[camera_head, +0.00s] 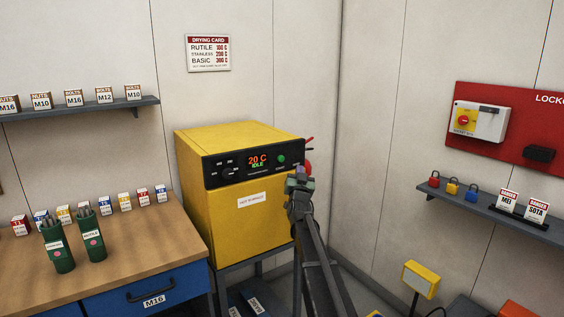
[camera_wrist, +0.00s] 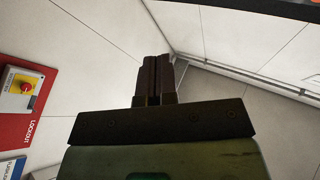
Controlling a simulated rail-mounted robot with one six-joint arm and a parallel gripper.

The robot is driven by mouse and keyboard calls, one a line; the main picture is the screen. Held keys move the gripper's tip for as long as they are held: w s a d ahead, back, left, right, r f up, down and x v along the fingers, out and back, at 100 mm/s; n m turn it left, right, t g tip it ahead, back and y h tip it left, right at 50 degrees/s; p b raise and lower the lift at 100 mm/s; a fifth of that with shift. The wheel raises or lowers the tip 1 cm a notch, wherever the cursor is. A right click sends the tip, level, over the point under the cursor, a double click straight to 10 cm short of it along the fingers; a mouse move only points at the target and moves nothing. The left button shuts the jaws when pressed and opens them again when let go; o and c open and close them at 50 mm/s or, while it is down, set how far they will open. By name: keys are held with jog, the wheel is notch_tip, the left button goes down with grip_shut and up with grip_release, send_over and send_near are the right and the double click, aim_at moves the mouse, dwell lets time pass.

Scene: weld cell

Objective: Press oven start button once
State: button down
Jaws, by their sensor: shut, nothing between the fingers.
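The yellow drying oven (camera_head: 225,215) stands on a grey stand in the corner. Its black control panel (camera_head: 240,165) has a lit display (camera_head: 257,161) reading 20 C and IDLE, with small knobs or buttons at its left. A round green button (camera_head: 281,159) sits right of the display; its label is too small to read. My gripper (camera_head: 301,173) is in front of the panel's right end, just right of and below the green button, and hides part of the panel. Contact cannot be told. In the wrist view its fingers (camera_wrist: 155,75) are together and empty.
Red parts (camera_head: 309,168) show beside my gripper at the oven's right edge. The workbench (camera_head: 140,240) with green rod canisters (camera_head: 57,246) is at left. A red lockout board (camera_head: 510,105) and a shelf with padlocks (camera_head: 453,188) are on the right wall.

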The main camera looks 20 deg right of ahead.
aim_at(281, 159)
jog(key=shift+s+d+r+t+h, duration=0.1)
jog(key=shift+s+r+t+h, duration=0.2)
jog(key=shift+s+r+h, duration=0.25)
jog(key=shift+w+r+m, duration=0.1)
jog(key=shift+w+m, duration=0.1)
jog(key=shift+m, duration=0.1)
jog(key=shift+w+a, duration=0.3)
jog(key=shift+w, duration=1.1)
jog(key=shift+w+a, duration=0.3)
jog(key=shift+w, duration=1.15)
jog(key=shift+w+a, duration=0.3)
jog(key=shift+w, duration=1.1)
jog(key=shift+w+a, duration=0.1)
jog(key=shift+w, duration=0.3)
jog(key=shift+w+a, duration=0.1)
jog(key=shift+w, duration=0.45)
jog(key=shift+s, duration=0.1)
jog(key=shift+s+d, duration=0.2)
jog(key=shift+s, duration=0.65)
